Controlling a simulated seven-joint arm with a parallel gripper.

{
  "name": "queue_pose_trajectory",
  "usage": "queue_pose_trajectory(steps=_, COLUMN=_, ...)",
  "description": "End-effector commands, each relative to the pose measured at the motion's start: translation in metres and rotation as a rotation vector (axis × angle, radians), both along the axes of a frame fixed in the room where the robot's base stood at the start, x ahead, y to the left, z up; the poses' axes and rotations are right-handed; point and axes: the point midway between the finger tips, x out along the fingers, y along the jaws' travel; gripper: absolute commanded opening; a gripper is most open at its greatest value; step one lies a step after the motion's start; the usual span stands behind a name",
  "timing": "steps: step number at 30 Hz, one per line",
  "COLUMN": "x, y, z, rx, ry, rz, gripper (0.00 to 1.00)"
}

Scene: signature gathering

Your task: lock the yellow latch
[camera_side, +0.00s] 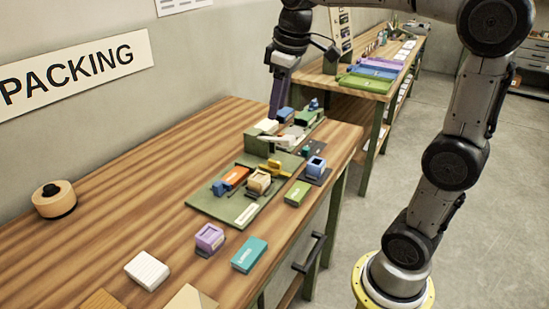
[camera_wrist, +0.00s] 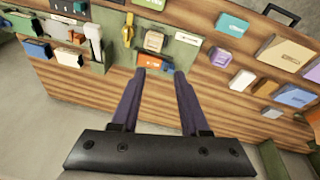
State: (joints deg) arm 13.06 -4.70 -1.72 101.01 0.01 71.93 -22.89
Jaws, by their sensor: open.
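The yellow latch (camera_side: 277,168) sits on the green board (camera_side: 212,207), beside a beige block (camera_side: 259,182) and an orange block (camera_side: 236,176). In the wrist view the yellow latch (camera_wrist: 128,30) shows as an upright strip left of the beige block (camera_wrist: 154,41), beyond my fingers. My gripper (camera_side: 274,112) is up behind the board in the side view, apart from the latch. In the wrist view my gripper (camera_wrist: 160,74) has its two fingers spread with nothing between them. The orange block (camera_wrist: 152,61) shows just past the fingertips. I cannot tell the latch's exact position.
A green and white device (camera_side: 262,142) stands close behind the latch. A dark blue stamp (camera_side: 316,167) and a green box (camera_side: 297,192) lie to the right. A purple holder (camera_side: 210,238), teal box (camera_side: 249,254) and white block (camera_side: 147,269) lie in front. The table's left is mostly clear.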

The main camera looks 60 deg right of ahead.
Motion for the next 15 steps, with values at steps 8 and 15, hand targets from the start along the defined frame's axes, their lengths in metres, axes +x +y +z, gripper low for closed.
queue_pose_trajectory(steps=8, x=0.067, y=-0.076, z=-0.048, rx=0.037, ry=0.143, rz=-0.099, gripper=0.45)
queue_pose_trajectory(steps=15, x=0.075, y=-0.108, z=-0.09, rx=0.07, ry=0.221, rz=-0.161, gripper=0.45)
